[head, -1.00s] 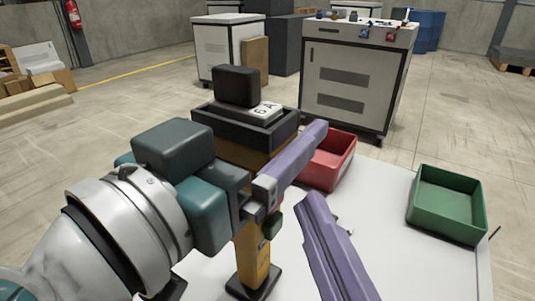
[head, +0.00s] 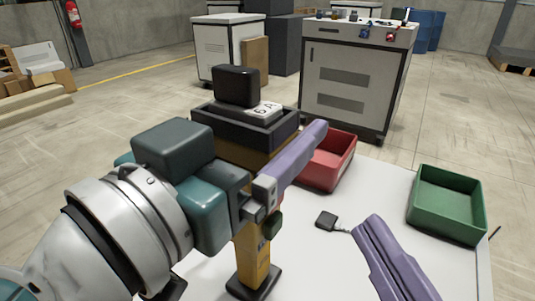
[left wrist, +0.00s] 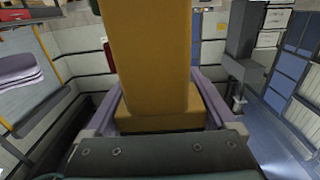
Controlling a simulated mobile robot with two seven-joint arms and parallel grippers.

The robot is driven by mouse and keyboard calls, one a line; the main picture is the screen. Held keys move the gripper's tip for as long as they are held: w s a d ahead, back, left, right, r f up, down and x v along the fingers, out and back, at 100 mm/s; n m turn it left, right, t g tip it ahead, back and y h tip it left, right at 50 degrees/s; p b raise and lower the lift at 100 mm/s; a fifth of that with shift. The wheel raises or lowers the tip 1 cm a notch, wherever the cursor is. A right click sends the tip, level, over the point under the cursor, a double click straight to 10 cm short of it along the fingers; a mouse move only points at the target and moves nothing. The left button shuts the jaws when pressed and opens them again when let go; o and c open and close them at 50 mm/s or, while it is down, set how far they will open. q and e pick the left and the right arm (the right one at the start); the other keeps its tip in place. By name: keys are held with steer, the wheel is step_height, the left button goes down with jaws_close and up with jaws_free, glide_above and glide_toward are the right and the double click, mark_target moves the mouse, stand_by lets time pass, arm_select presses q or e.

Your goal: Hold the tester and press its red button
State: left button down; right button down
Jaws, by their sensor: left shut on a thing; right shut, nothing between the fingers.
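The tester (head: 254,262) has an upright orange-yellow body with a dark foot, and a wide dark top (head: 245,122) appears to join it. That top carries a black block and a pale plate with dark lettering. My left gripper (head: 288,165) is shut on the tester; the left wrist view shows its yellow body (left wrist: 152,60) between the purple fingers. The near finger and hand hide the tester's middle. I cannot make out the red button clearly. My right gripper (head: 372,230) is shut and empty, at the lower right, apart from the tester.
A small dark fob-like piece (head: 326,220) lies on the white table (head: 310,265). A red bin (head: 330,175) is behind the left fingers and a green bin (head: 447,215) at the right. Cabinets (head: 355,85) stand beyond. The table between the bins is clear.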

arm_select(q)
jaws_free()
steer(key=v, duration=2)
steer(key=shift+r, duration=0.1)
